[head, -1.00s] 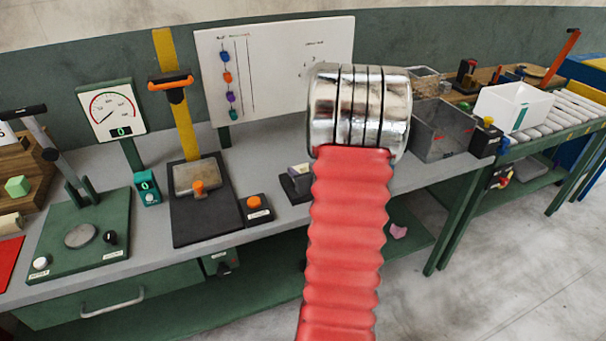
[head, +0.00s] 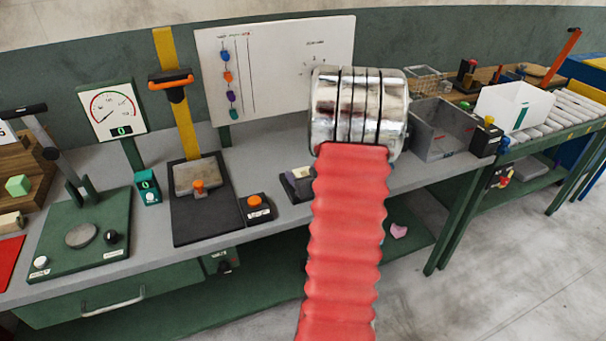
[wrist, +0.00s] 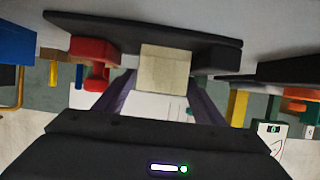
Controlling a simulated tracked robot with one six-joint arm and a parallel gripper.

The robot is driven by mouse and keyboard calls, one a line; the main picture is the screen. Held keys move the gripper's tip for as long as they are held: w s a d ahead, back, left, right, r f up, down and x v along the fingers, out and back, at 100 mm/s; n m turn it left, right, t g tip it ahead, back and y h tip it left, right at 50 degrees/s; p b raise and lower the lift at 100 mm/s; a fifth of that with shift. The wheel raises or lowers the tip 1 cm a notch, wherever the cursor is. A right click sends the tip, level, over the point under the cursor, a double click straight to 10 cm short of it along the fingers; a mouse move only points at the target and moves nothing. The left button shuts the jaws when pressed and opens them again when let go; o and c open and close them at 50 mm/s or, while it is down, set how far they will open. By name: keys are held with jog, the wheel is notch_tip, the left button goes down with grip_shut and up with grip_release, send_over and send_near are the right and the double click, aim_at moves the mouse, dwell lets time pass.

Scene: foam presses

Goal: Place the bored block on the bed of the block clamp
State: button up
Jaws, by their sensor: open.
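The beige block (wrist: 165,68) shows in the wrist view, which looks upside down. It sits against the dark base plate of the block clamp (wrist: 95,25) and appears to rest on its bed. A red clamp part (wrist: 92,55) stands to its left and a dark part to its right. My gripper (wrist: 163,88) is open, one finger on each side of the block; whether they touch it I cannot tell. The block's bore is not visible. In the head view the clamp's dark base (head: 294,186) shows only partly beside my arm, which hides my gripper.
Left of the clamp stand an orange button box (head: 256,208) and a press with a yellow column (head: 178,115). A gauge (head: 110,110) and a green-based lever press (head: 75,250) are farther left. A grey bin (head: 445,130) and white box (head: 512,106) stand right.

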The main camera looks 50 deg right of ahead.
jog(key=shift+r, duration=0.1)
jog(key=v, duration=1.2)
jog(key=shift+r, duration=0.1)
dwell(0.8)
jog(key=w+a+r+n+g, duration=0.1)
jog(key=w+a+r, duration=0.15)
jog(key=a, duration=0.35)
jog(key=w+a+r+g+y, duration=0.1)
jog(key=w+a+r, duration=0.1)
jog(key=a+r, duration=0.3)
jog(key=w+a+r+n+g, duration=0.1)
jog(key=w+a+r, duration=0.15)
jog(key=a, duration=0.45)
jog(key=s+a+r+n+g+y, duration=0.1)
jog(key=s+a, duration=0.4)
jog(key=a, duration=0.8)
jog(key=s+a+r+n+g+y, duration=0.1)
jog(key=s+a+y, duration=0.4)
jog(key=a, duration=0.8)
jog(key=shift+s+n+g, duration=0.5)
jog(key=shift+s+n, duration=0.15)
jog(key=shift+n, duration=0.45)
